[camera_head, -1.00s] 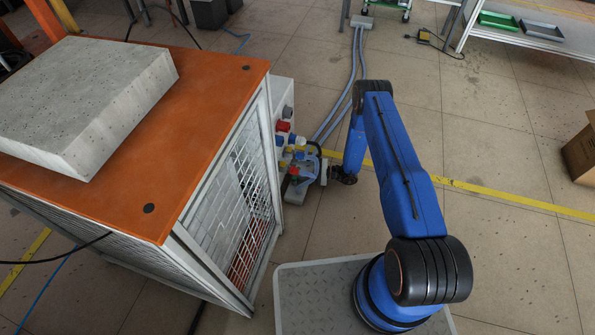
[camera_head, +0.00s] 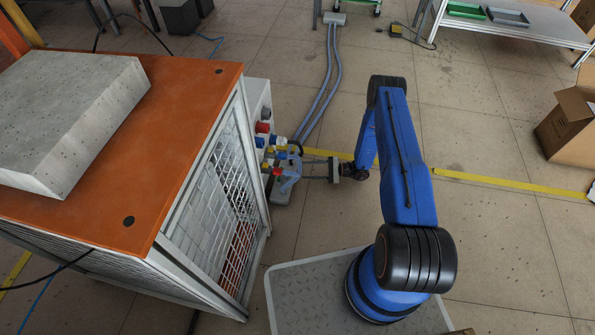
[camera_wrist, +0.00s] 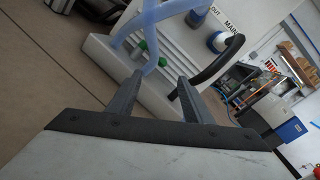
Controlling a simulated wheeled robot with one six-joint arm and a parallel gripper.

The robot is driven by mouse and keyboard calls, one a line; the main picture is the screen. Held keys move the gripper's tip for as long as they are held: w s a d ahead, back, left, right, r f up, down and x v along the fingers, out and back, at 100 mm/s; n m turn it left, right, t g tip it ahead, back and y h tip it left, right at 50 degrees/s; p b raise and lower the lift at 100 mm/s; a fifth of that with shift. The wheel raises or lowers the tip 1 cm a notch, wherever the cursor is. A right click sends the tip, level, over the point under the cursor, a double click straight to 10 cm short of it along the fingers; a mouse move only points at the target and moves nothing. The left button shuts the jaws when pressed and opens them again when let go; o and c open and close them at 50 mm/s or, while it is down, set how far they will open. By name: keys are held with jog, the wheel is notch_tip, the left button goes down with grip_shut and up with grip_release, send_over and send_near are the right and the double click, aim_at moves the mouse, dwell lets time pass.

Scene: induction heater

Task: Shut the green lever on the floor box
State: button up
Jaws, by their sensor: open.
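The grey floor box (camera_head: 283,190) sits on the floor beside the orange-topped cabinet, with hoses and coloured fittings on it. In the wrist view, a pale box (camera_wrist: 100,52) carries translucent blue hoses, and a small green part (camera_wrist: 161,62), probably the green lever, shows at a hose's lower end, seen between my fingers. Whether it stands open or shut is unclear. My gripper (camera_wrist: 159,82) is open and empty, its two dark fingers pointing toward the box. In the head view, my gripper (camera_head: 322,170) is just right of the box, with a gap between them.
The orange-topped cabinet (camera_head: 190,95) with a concrete slab (camera_head: 75,120) stands at left. A black hose (camera_wrist: 215,65) curves close to my right finger. Grey hoses (camera_head: 325,85) run along the floor behind. A cardboard box (camera_head: 570,130) is at far right. Floor between is clear.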

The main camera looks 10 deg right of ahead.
jog(key=shift+s+d, duration=0.2)
jog(key=shift+d, duration=0.75)
jog(key=shift+s+d, duration=0.2)
jog(key=shift+d, duration=0.7)
notch_tip(320, 180, up, 34)
jog(key=a+n+g+h, duration=0.2)
jog(key=n+g+h, duration=0.3)
jog(key=n+g, duration=0.2)
jog(key=s+a+r+n+h, duration=0.1)
jog(key=s+r+n+h, duration=0.1)
jog(key=s+r, duration=0.6)
jog(key=s+r+n+h, duration=0.2)
jog(key=s+r+h, duration=0.1)
jog(key=r, duration=0.8)
jog(key=s+d+r+n+t+h, duration=0.1)
jog(key=s+d+r+t+h, duration=0.1)
jog(key=s+r, duration=0.3)
jog(key=s+d+r+t+h, duration=0.1)
jog(key=s+r+t+h, duration=0.2)
jog(key=s, duration=1)
jog(key=s+d+r+n+t+h, duration=0.1)
jog(key=s+d+r+t+h, duration=0.1)
jog(key=s+r, duration=0.4)
jog(key=s+t, duration=0.1)
jog(key=s, duration=0.3)
jog(key=shift+d+r+n+h, duration=0.3)
jog(key=shift+d+r, duration=0.05)
jog(key=shift+r, duration=0.05)
